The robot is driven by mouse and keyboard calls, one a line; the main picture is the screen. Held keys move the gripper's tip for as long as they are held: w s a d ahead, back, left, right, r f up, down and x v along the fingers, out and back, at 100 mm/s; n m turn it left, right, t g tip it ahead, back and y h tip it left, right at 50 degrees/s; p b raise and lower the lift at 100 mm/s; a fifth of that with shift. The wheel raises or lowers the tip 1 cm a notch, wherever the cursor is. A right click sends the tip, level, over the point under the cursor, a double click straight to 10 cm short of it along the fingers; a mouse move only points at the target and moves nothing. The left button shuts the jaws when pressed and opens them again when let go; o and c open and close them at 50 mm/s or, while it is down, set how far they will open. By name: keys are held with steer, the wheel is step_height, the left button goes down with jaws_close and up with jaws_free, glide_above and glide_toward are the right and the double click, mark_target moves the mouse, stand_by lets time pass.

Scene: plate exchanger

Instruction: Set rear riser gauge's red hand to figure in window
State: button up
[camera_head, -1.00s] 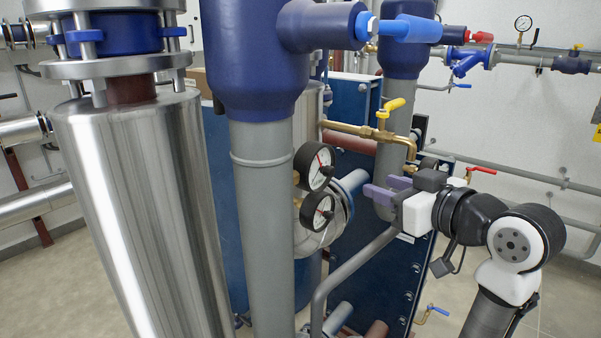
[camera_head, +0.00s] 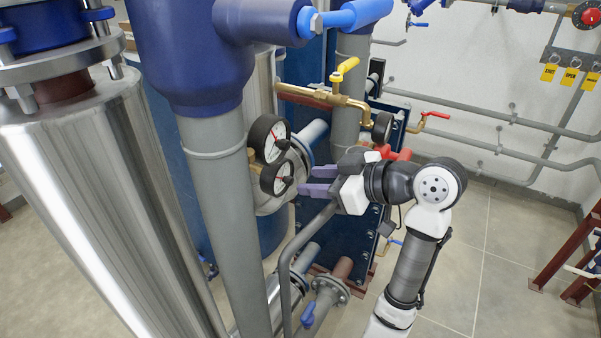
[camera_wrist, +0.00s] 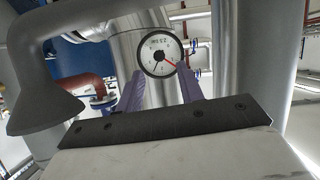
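Two round black-rimmed gauges with white faces and red hands sit one above the other beside the front grey riser, the upper gauge (camera_head: 269,138) and the lower gauge (camera_head: 277,178). A third dark round gauge (camera_head: 382,128) is by the rear riser (camera_head: 350,105), its face not readable. My gripper (camera_head: 308,180) has two purple fingers, apart and empty, just right of the lower gauge in the picture. The wrist view shows one gauge (camera_wrist: 160,52) beyond the open fingers, its red hand pointing lower right. Its small figures are too blurred to read, and I cannot tell which gauge it is.
A brass pipe with a yellow-handled valve (camera_head: 345,70) runs above my gripper. A bent grey pipe (camera_head: 290,255) passes below it. A large steel cylinder (camera_head: 90,200) stands at left. The tiled floor (camera_head: 500,270) at right is mostly clear.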

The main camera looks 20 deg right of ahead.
mark_target(293, 179)
steer(key=shift+p+x, duration=0.35)
steer(key=shift+x, duration=1.7)
steer(key=shift+c, duration=0.5)
jaws_close()
steer(key=shift+w+r+m+p, duration=0.1)
steer(key=shift+r+m+p, duration=0.15)
steer(key=shift+p, duration=0.45)
steer(key=shift+m+g+y+p, duration=0.3)
steer(key=shift+m+y+p, duration=0.1)
steer(key=shift+m, duration=0.05)
steer(key=shift+d+f+m, duration=0.15)
steer(key=shift+f+m, duration=0.1)
steer(key=shift+m, duration=0.05)
